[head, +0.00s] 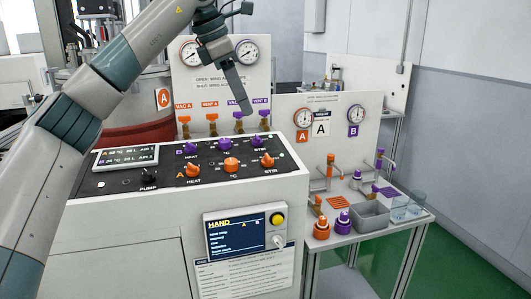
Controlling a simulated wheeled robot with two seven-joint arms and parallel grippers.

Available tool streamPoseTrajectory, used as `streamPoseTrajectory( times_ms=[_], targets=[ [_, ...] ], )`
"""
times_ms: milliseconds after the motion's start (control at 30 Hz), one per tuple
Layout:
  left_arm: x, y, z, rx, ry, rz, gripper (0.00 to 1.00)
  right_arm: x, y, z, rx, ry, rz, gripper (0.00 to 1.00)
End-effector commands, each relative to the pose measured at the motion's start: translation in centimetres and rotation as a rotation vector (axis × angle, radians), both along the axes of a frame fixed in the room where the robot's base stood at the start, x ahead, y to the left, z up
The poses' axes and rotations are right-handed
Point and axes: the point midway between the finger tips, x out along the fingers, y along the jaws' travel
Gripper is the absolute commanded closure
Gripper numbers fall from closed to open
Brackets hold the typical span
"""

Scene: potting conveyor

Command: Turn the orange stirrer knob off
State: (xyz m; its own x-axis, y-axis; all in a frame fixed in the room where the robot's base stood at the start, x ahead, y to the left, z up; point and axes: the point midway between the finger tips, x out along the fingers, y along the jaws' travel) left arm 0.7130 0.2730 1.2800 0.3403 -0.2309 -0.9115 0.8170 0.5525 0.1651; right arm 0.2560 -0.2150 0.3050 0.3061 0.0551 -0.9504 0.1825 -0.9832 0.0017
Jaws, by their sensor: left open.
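The orange stirrer knob (267,160) is the rightmost of the orange row on the sloping black control panel, above a "STIR" label. Its pointer setting is too small to read. A purple stirrer knob (260,141) sits just behind it. My left gripper (243,103) is open, its dark finger pointing down above and behind the panel's right part, apart from the knobs. My left arm comes in from the left across the picture. My right gripper is not in view.
Other orange knobs, heat (193,170) and °C (231,164), share the row. A gauge board (215,85) with several small valves stands behind the panel. A side bench with a grey bin (370,215), orange and purple bottles and beakers is at right. Open floor lies far right.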

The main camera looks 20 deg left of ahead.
Motion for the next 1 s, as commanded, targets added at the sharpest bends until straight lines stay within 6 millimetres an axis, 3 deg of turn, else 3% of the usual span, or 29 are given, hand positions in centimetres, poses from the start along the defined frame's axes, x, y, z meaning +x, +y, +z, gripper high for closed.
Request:
streamPoseTrajectory(
  times_ms=[267, 1000],
  targets=[
    [0.8, -0.5, -2.1, 0.0, 0.002, -0.001, 0.54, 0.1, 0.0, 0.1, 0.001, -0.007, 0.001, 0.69],
    [5.0, -3.5, -13.4, -0.001, 0.002, -0.002, 0.54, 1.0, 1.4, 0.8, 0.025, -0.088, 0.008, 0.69]
  ],
)
